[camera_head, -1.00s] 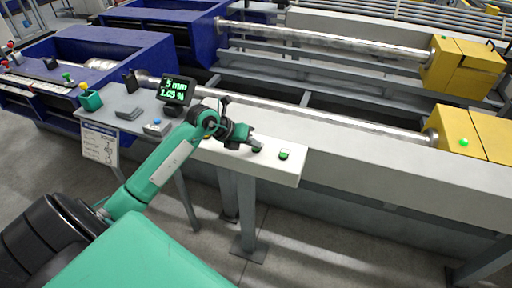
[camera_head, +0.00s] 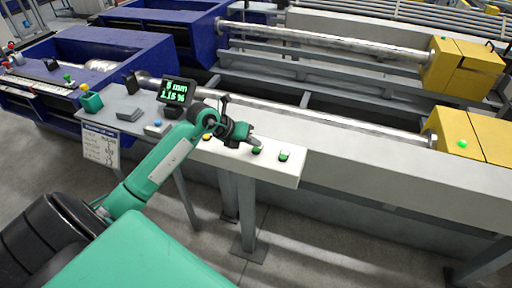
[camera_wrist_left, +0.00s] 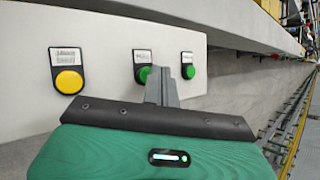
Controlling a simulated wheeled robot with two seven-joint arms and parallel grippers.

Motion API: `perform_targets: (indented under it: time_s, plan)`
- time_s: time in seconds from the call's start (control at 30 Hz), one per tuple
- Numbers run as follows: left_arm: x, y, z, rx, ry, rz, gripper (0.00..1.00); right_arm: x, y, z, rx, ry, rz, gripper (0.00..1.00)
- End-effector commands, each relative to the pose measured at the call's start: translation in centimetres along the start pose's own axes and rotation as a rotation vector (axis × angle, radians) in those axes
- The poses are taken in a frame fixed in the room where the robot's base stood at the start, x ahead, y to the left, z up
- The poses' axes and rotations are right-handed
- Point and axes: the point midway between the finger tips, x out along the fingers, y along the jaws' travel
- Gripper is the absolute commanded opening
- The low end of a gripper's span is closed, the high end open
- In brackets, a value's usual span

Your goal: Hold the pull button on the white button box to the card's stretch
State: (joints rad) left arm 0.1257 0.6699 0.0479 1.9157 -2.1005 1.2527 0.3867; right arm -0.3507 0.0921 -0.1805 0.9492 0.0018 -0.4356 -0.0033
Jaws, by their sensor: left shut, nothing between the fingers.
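The white button box (camera_head: 225,155) runs along the front of the bench. In the left wrist view it carries a yellow button (camera_wrist_left: 69,82), a middle green button (camera_wrist_left: 144,73) and a right green button (camera_wrist_left: 188,71), with labels too small to read. My left gripper (camera_head: 257,143) is shut and empty, its tips at the middle green button. In the left wrist view the fingers partly cover that button. I cannot tell if they touch it. The card (camera_head: 100,147) hangs at the bench's left front; its text is unreadable. The display (camera_head: 177,91) shows green figures, apparently 1.15 %. My right gripper is out of view.
A long metal bar (camera_head: 310,115) runs behind the box to a yellow block (camera_head: 460,132) with a green button. A green box with a yellow button (camera_head: 91,101) and a blue button (camera_head: 157,123) are on the grey bench top. The floor in front is clear.

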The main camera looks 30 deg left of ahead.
Motion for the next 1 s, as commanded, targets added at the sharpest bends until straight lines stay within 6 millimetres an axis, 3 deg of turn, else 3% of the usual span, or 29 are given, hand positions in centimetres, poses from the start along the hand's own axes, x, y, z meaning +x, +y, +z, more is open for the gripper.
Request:
perform_targets:
  time_s: [0.43, 1.0]
  plan:
    - [-0.4, -0.3, 0.3, 0.001, -0.001, -0.001, 0.0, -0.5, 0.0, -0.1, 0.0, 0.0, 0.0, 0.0]
    - [-3.8, -2.8, 2.8, 0.001, -0.001, -0.001, 0.0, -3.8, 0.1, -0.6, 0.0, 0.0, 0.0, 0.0]
